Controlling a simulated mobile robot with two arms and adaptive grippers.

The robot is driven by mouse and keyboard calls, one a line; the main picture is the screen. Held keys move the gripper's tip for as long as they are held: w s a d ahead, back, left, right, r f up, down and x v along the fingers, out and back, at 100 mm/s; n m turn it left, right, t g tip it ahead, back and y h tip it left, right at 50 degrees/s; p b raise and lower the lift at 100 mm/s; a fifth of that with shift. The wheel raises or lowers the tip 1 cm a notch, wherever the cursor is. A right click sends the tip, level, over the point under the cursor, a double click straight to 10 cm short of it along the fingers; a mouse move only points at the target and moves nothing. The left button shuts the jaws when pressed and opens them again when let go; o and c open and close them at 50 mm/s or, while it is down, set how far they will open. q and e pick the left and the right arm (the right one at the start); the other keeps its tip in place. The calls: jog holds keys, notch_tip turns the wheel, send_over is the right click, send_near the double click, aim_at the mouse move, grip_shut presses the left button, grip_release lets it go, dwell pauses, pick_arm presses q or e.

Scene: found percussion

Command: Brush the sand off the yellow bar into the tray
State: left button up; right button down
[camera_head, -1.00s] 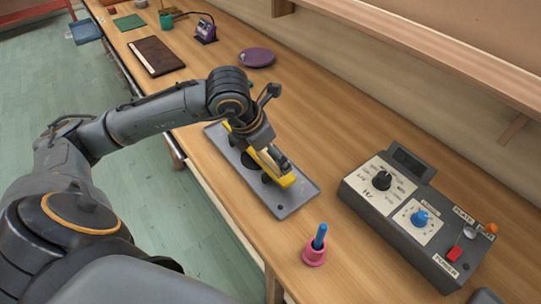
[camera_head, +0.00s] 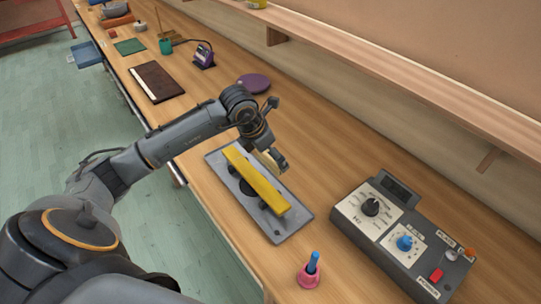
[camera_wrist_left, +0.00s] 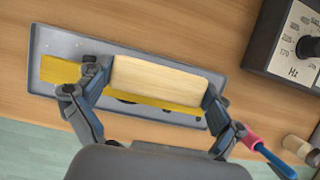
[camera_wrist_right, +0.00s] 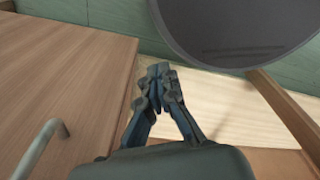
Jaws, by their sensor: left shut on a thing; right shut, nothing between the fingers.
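The yellow bar (camera_head: 255,180) lies lengthwise on dark supports above the grey tray (camera_head: 291,226). Both also show in the left wrist view, the bar (camera_wrist_left: 60,70) partly covered. My left gripper (camera_head: 274,160) is at the bar's far side. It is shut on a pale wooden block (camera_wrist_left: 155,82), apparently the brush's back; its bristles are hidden. I cannot make out sand on the bar; a few pale specks show on the tray (camera_wrist_left: 62,40). My right gripper (camera_wrist_right: 165,85) is shut and empty, away from the tray, and is out of the head view.
A pink holder with a blue handle (camera_head: 310,272) stands near the tray's front end. A grey control box (camera_head: 400,235) stands to the right. A purple disc (camera_head: 253,83) and a brown book (camera_head: 157,82) lie farther back. A shelf (camera_head: 400,75) runs along the wall.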

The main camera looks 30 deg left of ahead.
aim_at(270, 167)
pick_arm(q)
jog(key=shift+f, duration=0.1)
jog(key=shift+f+b, duration=0.2)
jog(key=shift+b, duration=0.4)
notch_tip(270, 167, down, 4)
jog(key=b, duration=0.4)
jog(key=shift+f, duration=0.2)
dwell(0.6)
